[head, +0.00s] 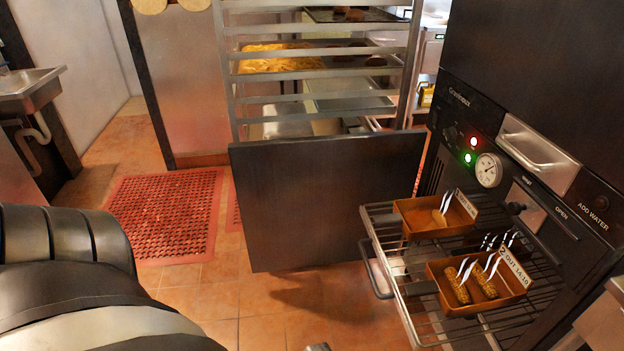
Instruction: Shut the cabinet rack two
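A wire rack (408,306) sticks out of the dark cabinet (545,200) at the right, with a handle loop (376,278) on its left side. It carries a far orange-brown tray (412,222) and a near orange-brown tray (508,298). The near tray's label starts with "2 OUT". The cabinet's dark door (325,195) stands open to the left of the rack. Part of my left arm fills the lower left, away from the rack. Neither gripper can be made out.
A tall metal shelf trolley (325,75) with food trays stands behind the open door. A red perforated mat (165,215) lies on the tiled floor at left. A sink (28,88) is at the far left. Tiled floor (250,305) left of the rack is clear.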

